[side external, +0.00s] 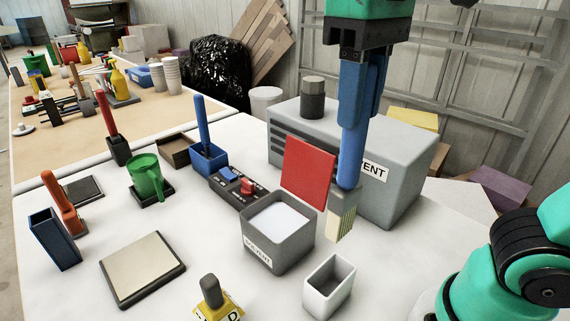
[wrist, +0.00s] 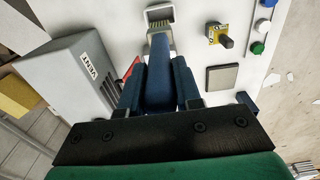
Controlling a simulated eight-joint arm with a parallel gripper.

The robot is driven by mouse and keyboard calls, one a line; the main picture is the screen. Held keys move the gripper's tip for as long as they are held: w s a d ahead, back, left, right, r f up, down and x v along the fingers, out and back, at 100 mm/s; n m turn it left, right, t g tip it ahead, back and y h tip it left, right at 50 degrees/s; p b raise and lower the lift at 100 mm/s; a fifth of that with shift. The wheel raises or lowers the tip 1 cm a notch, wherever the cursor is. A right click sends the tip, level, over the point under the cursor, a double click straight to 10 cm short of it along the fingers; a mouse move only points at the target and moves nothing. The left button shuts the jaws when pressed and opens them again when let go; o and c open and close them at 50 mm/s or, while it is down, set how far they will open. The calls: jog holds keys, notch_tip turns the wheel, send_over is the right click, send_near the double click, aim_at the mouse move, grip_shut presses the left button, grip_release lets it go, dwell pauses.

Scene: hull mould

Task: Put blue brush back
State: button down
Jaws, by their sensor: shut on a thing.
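My gripper (side external: 362,95) is shut on the handle of the blue brush (side external: 351,158), which hangs almost upright with its pale bristles down. In the wrist view the blue brush (wrist: 158,75) sits between the two blue fingers of my gripper (wrist: 158,82). A white open-topped holder (side external: 329,287) stands on the table, in front of and below the bristles, and looks empty in the side view. In the wrist view the bristles overlap the white holder (wrist: 158,10). The bristles appear to be above the table, apart from the holder.
A grey solvent tub (side external: 277,247) and an upright red panel (side external: 308,172) stand left of the brush. A large grey vent box (side external: 390,165) is behind. Another blue handle (side external: 202,122) stands in a blue box. A yellow block (side external: 216,303) is at the front.

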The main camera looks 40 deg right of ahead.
aim_at(342, 217)
notch_tip(342, 217, down, 14)
jog(key=shift+f, duration=0.35)
jog(key=c, duration=0.6)
grip_release()
notch_tip(342, 217, up, 12)
jog(key=shift+r, duration=0.15)
